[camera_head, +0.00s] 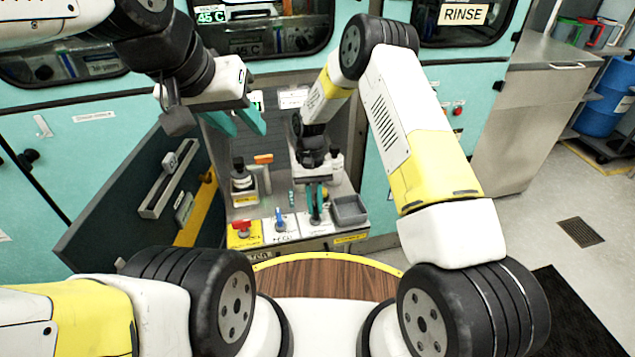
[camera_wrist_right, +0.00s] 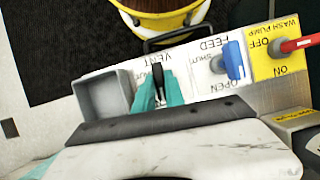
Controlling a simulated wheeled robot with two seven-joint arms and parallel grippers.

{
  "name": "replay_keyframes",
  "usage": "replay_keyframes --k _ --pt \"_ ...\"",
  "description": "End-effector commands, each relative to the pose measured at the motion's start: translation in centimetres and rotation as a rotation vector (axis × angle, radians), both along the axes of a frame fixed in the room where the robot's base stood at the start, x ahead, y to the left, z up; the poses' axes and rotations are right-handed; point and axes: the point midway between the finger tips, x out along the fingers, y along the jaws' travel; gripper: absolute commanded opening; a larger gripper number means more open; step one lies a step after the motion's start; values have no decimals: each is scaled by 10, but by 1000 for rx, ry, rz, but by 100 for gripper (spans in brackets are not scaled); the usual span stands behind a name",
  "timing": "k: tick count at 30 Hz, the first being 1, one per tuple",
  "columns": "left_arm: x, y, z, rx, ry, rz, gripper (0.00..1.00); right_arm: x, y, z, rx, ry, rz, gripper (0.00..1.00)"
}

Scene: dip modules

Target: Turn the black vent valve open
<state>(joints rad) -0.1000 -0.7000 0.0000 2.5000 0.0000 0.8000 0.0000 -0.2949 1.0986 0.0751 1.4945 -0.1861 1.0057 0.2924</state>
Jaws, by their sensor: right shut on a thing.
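The black vent valve (camera_wrist_right: 158,76) is a slim black handle on a white plate marked VENT, between the grey tray and the blue feed valve. My right gripper (camera_wrist_right: 158,92) has its teal fingers on either side of this handle and is shut on it. In the head view, my right gripper (camera_head: 316,205) reaches down to the panel, and its fingers hide much of the valve. The handle points roughly along the panel's depth; its exact angle is hard to tell. My left gripper (camera_head: 238,122) hangs open and empty above and left of the panel.
The blue feed valve (camera_head: 279,217) and red wash pump valve (camera_head: 242,227) stand left of the vent valve. A grey tray (camera_head: 349,210) is close on its right. An open door panel (camera_head: 140,205) bounds the left.

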Motion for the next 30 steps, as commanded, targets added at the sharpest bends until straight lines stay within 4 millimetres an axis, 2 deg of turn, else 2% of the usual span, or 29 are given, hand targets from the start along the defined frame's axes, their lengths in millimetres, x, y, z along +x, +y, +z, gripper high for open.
replay_keyframes --k 9,21,22,25,30 --pt "0 0 0 0 0 0 36 1 0 0 1 -1 71 0" --pt "0 0 0 0 0 0 36 1 0 0 0 -2 78 0" --pt "0 0 0 0 0 0 36 1 0 0 0 -2 78 16" --pt "0 0 0 0 0 0 36 1 0 0 0 -2 78 36" --pt "0 0 0 0 0 0 36 0 0 0 1 -1 77 36"
